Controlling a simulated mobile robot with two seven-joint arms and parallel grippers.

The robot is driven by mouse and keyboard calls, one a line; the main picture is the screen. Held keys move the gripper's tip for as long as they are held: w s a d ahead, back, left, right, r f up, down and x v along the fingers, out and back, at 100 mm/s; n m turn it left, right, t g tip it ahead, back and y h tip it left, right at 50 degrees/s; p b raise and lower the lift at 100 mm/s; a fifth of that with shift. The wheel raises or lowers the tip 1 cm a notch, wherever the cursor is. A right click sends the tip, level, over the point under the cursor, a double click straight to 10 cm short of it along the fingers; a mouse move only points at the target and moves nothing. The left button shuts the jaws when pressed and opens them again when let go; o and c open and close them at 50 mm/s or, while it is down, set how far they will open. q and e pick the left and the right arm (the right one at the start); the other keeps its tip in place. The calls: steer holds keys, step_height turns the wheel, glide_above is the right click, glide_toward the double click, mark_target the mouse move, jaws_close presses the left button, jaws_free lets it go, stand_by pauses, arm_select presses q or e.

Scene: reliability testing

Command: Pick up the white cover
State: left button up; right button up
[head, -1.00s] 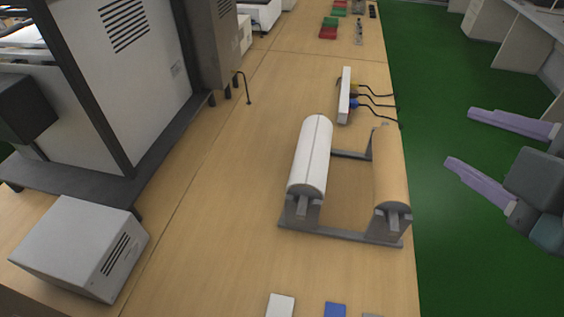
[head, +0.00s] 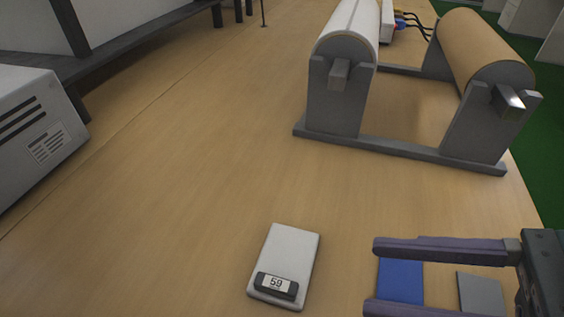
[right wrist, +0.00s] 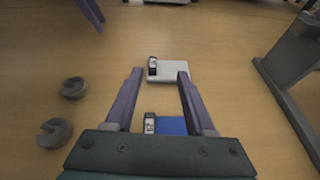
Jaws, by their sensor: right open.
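The white cover (head: 290,248) is a flat white slab with a dark-framed "59" label, lying on the table. In the head view the fingers pass over a blue slab (head: 401,280), which also shows between the finger bases in the right wrist view (right wrist: 172,126). A purple finger, apparently of my left gripper (right wrist: 90,12), shows at the top left there; its opening is unclear.
A grey slab (head: 482,294) lies right of the blue one. A stand with two rollers (head: 400,148) stands behind, and a grey box (head: 35,135) at the left. Slotted round weights (right wrist: 55,132) lie on the wood. Table left of the cover is clear.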

mark_target(282, 286)
steer(key=shift+s+f+n+g, duration=0.15)
steer(key=shift+f, duration=0.3)
steer(key=shift+s+f+n+g, duration=0.15)
steer(key=shift+f, duration=0.3)
steer(key=shift+a+f, duration=0.15)
steer(key=shift+a, duration=0.05)
steer(key=x, duration=0.3)
steer(key=shift+w+a, duration=0.1)
steer(key=shift+a, duration=0.25)
steer(key=x, duration=0.5)
steer(key=shift+a+f, duration=0.2)
steer(key=shift+a, duration=0.05)
steer(key=shift+d, duration=0.1)
jaws_close()
